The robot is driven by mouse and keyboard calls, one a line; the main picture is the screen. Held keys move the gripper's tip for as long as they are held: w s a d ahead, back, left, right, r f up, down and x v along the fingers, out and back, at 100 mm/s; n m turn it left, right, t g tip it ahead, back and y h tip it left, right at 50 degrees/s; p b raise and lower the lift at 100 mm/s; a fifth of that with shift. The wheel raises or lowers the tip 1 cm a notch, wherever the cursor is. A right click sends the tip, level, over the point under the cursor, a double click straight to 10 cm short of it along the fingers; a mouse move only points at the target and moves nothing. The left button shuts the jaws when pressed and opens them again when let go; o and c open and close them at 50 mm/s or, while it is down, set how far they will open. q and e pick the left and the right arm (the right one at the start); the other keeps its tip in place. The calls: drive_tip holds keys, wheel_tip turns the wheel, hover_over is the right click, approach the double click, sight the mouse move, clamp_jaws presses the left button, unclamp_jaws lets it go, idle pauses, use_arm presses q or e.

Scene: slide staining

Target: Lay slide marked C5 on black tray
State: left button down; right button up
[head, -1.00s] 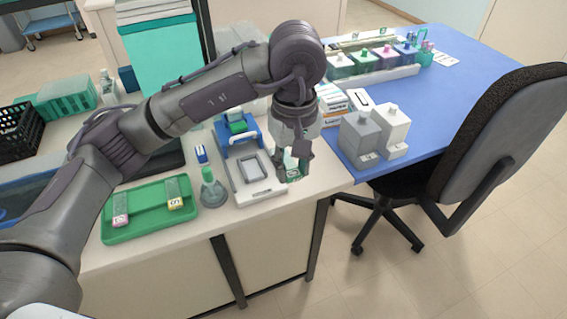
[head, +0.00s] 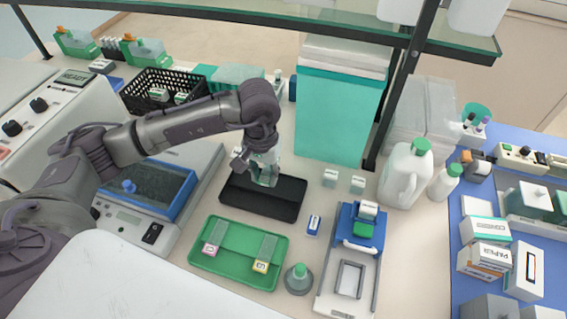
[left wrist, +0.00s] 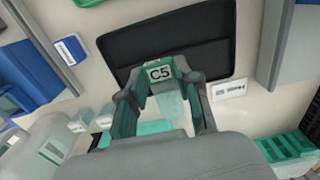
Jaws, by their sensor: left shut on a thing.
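The black tray (head: 285,204) lies on the pale bench, behind the green tray. In the left wrist view the black tray (left wrist: 165,38) fills the upper middle. My left gripper (head: 264,178) is above the rear part of the black tray. In the left wrist view my left gripper (left wrist: 162,82) is shut on the slide marked C5 (left wrist: 160,73), whose label faces the camera. The glass part of the slide hangs between the fingers. I cannot tell whether the slide touches the tray. My right gripper is not in view.
The green tray (head: 239,277) holds two slides, one pink-labelled and one yellow-labelled. A blue-rimmed bath (head: 150,190) is left of the black tray. A teal box (head: 335,115) stands behind right, under a glass shelf.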

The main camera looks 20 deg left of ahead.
sight(259, 179)
use_arm(q)
drive_tip(key=shift+s+a, duration=0.1)
drive_tip(key=shift+a, duration=0.55)
drive_tip(key=shift+s+f, duration=0.2)
drive_tip(key=shift+f, duration=0.25)
drive_tip(key=shift+f+b, duration=0.3)
drive_tip(key=shift+f, duration=0.05)
drive_tip(key=shift+f+b, duration=0.45)
drive_tip(key=shift+f, duration=1.25)
drive_tip(key=f+b, duration=0.2)
drive_tip(key=shift+w+b, duration=0.1)
drive_tip(key=shift+b, duration=0.3)
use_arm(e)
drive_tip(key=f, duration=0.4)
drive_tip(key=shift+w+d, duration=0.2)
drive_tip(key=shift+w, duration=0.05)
use_arm(q)
drive_tip(key=shift+f+b, duration=0.2)
drive_tip(key=shift+b, duration=0.25)
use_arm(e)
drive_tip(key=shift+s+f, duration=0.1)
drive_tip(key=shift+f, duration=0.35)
